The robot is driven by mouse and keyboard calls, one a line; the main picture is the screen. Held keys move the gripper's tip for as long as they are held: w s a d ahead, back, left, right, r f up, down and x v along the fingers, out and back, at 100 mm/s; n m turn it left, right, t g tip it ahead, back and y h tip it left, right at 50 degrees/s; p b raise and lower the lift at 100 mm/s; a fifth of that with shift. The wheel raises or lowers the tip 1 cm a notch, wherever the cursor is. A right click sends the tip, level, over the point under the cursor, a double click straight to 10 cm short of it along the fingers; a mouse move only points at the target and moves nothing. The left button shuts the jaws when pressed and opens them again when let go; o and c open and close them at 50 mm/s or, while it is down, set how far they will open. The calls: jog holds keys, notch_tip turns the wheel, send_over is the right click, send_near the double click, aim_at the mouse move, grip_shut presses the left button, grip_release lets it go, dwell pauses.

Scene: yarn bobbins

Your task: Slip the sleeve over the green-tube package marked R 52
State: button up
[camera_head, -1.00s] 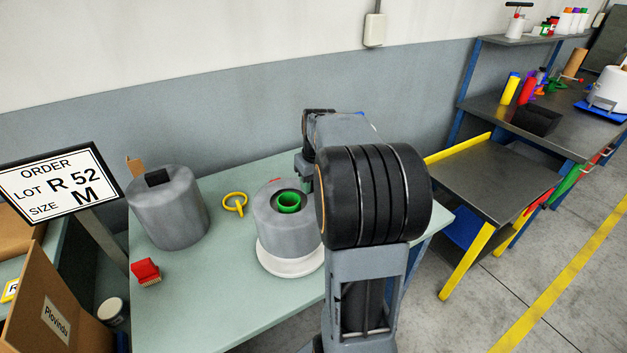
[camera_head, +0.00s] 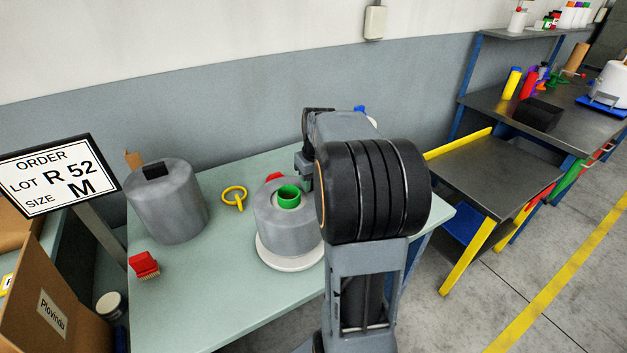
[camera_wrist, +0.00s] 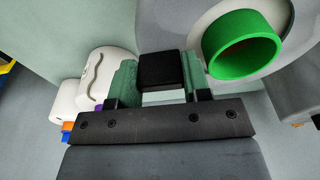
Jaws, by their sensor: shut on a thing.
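The green-tube package shows as a green tube (camera_head: 288,196) standing up inside a grey sleeve (camera_head: 285,228), over a white round base (camera_head: 290,261) on the table. The tube also shows in the wrist view (camera_wrist: 242,47), with a pale ring around it. My gripper (camera_wrist: 157,84) is shut on the sleeve's black tab (camera_wrist: 162,70), beside the tube. In the head view my arm hides most of the gripper and the sleeve's right side. A second grey cylinder with a black tab (camera_head: 166,205) stands at left. I see no R 52 mark on the package.
The order sign (camera_head: 46,176) reads LOT R 52, SIZE M. A yellow ring (camera_head: 234,196) and a red brush (camera_head: 144,264) lie on the green table (camera_head: 210,300). A red thing (camera_head: 274,177) is behind the sleeve. White objects (camera_wrist: 103,72) show in the wrist view.

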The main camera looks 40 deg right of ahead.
jog(key=shift+f, duration=0.3)
jog(key=o, duration=1.3)
jog(key=shift+c, duration=0.2)
jog(key=shift+r, duration=0.1)
jog(key=shift+s+r+p, duration=0.2)
jog(key=shift+r+p, duration=0.9)
jog(key=shift+r, duration=0.4)
jog(key=shift+s+r+p, duration=0.15)
jog(key=shift+r+p, duration=0.9)
jog(key=shift+r, duration=0.4)
